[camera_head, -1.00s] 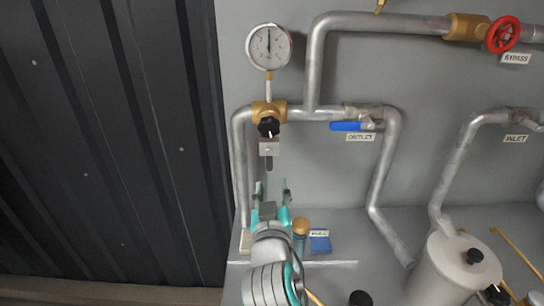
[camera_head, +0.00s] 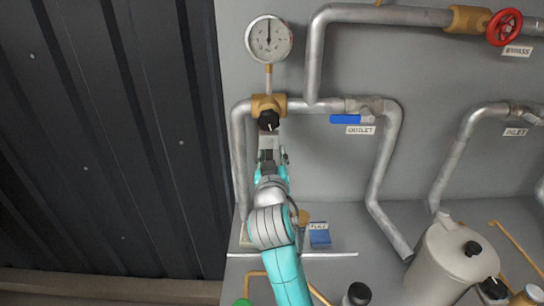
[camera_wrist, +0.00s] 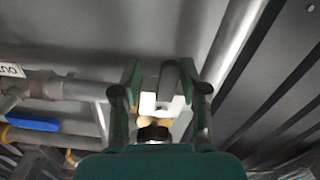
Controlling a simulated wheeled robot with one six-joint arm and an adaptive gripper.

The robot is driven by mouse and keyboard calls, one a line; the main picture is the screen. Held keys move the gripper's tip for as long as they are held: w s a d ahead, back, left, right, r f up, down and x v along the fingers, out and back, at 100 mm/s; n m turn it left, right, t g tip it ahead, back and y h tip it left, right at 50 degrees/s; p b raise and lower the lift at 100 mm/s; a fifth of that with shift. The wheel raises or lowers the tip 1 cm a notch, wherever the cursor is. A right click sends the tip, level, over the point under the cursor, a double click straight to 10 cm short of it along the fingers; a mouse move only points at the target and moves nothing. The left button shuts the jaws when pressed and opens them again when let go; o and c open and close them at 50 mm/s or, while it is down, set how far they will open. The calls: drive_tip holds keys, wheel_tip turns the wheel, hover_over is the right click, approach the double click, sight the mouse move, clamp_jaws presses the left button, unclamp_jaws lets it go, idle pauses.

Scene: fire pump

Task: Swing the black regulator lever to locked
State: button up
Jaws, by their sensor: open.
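The regulator (camera_head: 268,104) is a brass body on the left pipe, with a black knob (camera_head: 268,121) on its front. A pale bracket (camera_head: 268,142) hangs just below the knob. The black lever under the bracket is hidden behind my gripper (camera_head: 271,158) in the head view. In the wrist view my gripper (camera_wrist: 164,88) is open. Its green fingers stand on either side of the white bracket (camera_wrist: 158,103) and of a grey, blurred bar (camera_wrist: 169,78) that may be the lever. I cannot tell whether a finger touches it. The black knob also shows in the wrist view (camera_wrist: 154,132).
A pressure gauge (camera_head: 269,39) stands above the regulator. A blue outlet handle (camera_head: 345,119) is to the right, with a red bypass wheel (camera_head: 504,27) farther up. A vertical pipe (camera_head: 238,165) runs close to my gripper's left. A blue block (camera_head: 320,237) and a pale canister (camera_head: 445,262) are lower right.

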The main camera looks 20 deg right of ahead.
clamp_jaws()
drive_tip(key=shift+w+a+m, duration=0.1)
drive_tip(key=shift+a+m, duration=0.3)
drive_tip(key=shift+m, duration=0.8)
unclamp_jaws()
drive_tip(key=v, duration=1.2)
